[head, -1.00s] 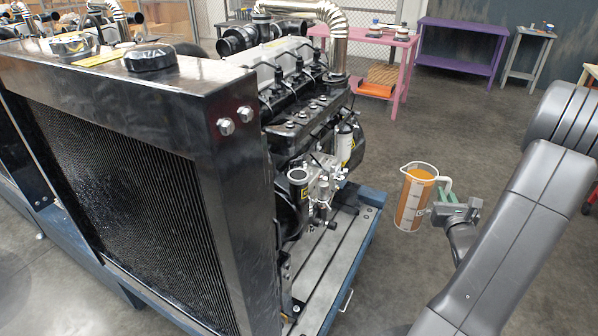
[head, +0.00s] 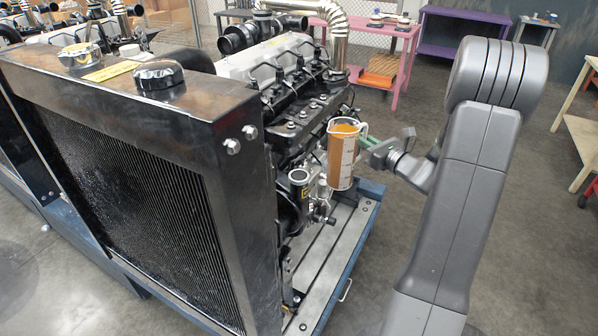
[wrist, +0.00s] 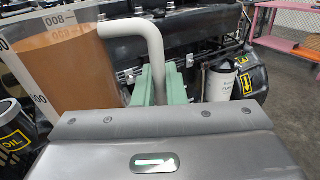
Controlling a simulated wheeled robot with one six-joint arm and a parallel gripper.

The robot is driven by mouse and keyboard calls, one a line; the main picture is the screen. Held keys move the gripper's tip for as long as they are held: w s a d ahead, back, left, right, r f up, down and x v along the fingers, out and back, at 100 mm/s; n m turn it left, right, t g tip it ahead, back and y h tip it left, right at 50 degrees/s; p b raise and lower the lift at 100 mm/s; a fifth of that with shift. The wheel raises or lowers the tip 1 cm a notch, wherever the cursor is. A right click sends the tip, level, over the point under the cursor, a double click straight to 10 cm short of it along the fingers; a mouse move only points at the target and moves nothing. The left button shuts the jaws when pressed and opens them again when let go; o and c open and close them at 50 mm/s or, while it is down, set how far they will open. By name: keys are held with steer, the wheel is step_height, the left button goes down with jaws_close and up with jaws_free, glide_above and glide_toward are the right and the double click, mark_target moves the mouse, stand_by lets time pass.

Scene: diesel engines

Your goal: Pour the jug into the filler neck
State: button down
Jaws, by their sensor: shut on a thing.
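A clear measuring jug (head: 342,162) with orange-brown liquid is upright in the air beside the engine in the head view. In the wrist view the jug (wrist: 72,62) fills the upper left, its pale handle (wrist: 152,42) between green fingers. My gripper (head: 368,145) is shut on that handle; it also shows in the wrist view (wrist: 160,84). The filler neck (head: 298,178), a short black tube with a light rim and yellow label, stands just left of and below the jug. Its label reads OIL in the wrist view (wrist: 14,138).
The engine block (head: 290,85) and black radiator (head: 130,150) stand to the left. A white filter (wrist: 220,82) and a black canister with a yellow arrow (wrist: 247,85) show in the wrist view. Pink (head: 385,45) and purple (head: 463,35) tables stand behind.

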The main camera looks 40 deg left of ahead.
mark_target(341, 125)
steer(key=shift+s+a+r+g, duration=0.25)
steer(key=shift+a+r+g, duration=0.2)
steer(key=shift+a, duration=0.25)
steer(key=shift+n, duration=0.3)
steer(key=shift+s+a+r+n+b, duration=0.1)
steer(key=shift+s+r+n+b, duration=0.15)
steer(key=shift+r+n, duration=0.35)
steer(key=shift+s+r+n+b, duration=0.15)
steer(key=shift+s+r+n, duration=0.1)
steer(key=shift+r+n, duration=0.35)
steer(key=shift+s+a+r+n+b, duration=0.1)
steer(key=shift+s+r+n+b, duration=0.3)
steer(key=shift+n, duration=0.2)
steer(key=shift+s+a+r+n+b, duration=0.15)
steer(key=shift+s+a+n+b, duration=0.05)
steer(key=shift+s+n+b, duration=0.5)
steer(key=shift+s+a+r+n+b, duration=0.15)
steer(key=shift+s+n+b, duration=0.3)
steer(key=shift+n+b, duration=0.35)
steer(key=shift+s+a+r+n, duration=0.1)
steer(key=shift+s+n, duration=0.1)
steer(key=shift+n, duration=0.1)
steer(key=shift+s+a+r+n+b, duration=0.1)
steer(key=shift+s+r+n+b, duration=0.3)
steer(key=shift+n, duration=0.5)
